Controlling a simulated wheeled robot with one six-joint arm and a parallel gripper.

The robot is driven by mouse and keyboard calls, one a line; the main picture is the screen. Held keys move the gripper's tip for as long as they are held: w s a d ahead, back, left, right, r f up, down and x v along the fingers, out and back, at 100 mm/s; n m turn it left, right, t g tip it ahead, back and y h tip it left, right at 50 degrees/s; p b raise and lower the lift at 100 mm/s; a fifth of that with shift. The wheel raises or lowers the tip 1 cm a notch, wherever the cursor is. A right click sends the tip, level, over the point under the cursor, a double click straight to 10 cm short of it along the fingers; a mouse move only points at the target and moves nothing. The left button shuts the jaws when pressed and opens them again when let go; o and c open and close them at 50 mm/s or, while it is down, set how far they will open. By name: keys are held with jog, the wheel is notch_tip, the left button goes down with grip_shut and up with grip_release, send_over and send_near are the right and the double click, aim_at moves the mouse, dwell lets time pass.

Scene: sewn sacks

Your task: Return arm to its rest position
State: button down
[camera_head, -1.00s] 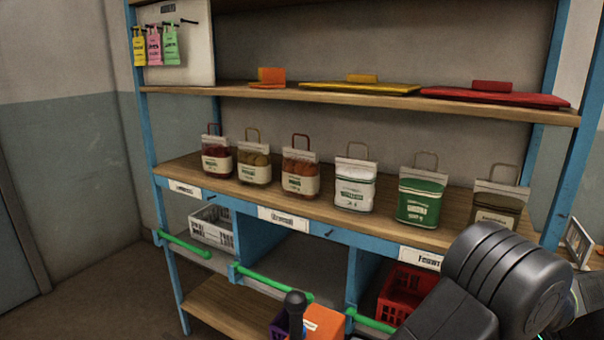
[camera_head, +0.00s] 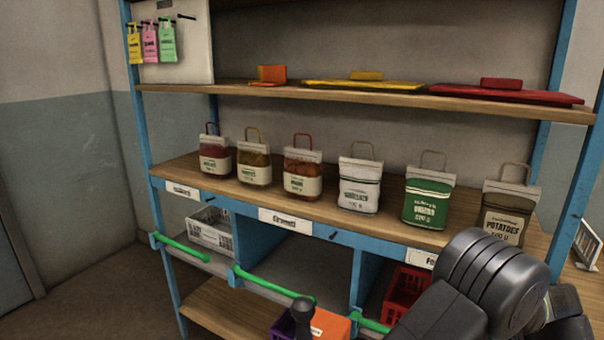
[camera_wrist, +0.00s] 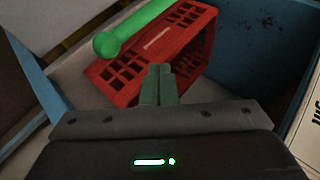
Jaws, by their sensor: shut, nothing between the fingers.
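My gripper (camera_wrist: 158,84) shows in the wrist view with its two fingers together and nothing between them. It points toward a red crate (camera_wrist: 150,50) in a blue-walled bay, and I cannot tell the gap to it. In the head view my dark arm fills the lower right, and its fingers are hidden there. Several sewn sacks stand upright in a row on the wooden middle shelf, among them a white sack (camera_head: 360,185), a green sack (camera_head: 428,200) and a brown potatoes sack (camera_head: 508,212).
Green bars (camera_head: 275,285) run across the front of the lower bays. A white basket (camera_head: 211,232) sits in the left bay; the middle bay looks empty. An orange box (camera_head: 330,323) is low at the front. Coloured tags (camera_head: 150,42) hang at upper left. Floor at left is clear.

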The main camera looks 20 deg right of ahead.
jog(key=w+a+r+g+h+p, duration=0.1)
jog(key=w+a+r+g+p, duration=0.1)
jog(key=w+a+r+p, duration=0.2)
jog(key=w+a+r+n+g+h+p, duration=0.1)
jog(key=w+a+r+g+h+p, duration=0.1)
jog(key=w+r, duration=0.4)
jog(key=w+a+r+n+g+h+p, duration=0.1)
jog(key=w+a+r+p, duration=0.4)
jog(key=r, duration=0.5)
jog(key=shift+w+a+r+g+p, duration=0.15)
jog(key=shift+a+r+g+p, duration=0.2)
jog(key=shift+a+g, duration=0.35)
jog(key=shift+w+a+r+n+g+h+b, duration=0.1)
jog(key=shift+w+a+r+g+h+b, duration=0.35)
jog(key=shift+w+a, duration=0.8)
jog(key=shift+w+a+r+n+g+h+b, duration=0.1)
jog(key=shift+w+a+r+g+h+b, duration=0.3)
jog(key=shift+w+a, duration=0.9)
jog(key=shift+w+a+r+n+g+h+b, duration=0.1)
jog(key=shift+w+a+r+g+h+b, duration=0.5)
jog(key=shift+w, duration=1.1)
jog(key=shift+a+f+p, duration=0.2)
jog(key=shift+f+p, duration=0.1)
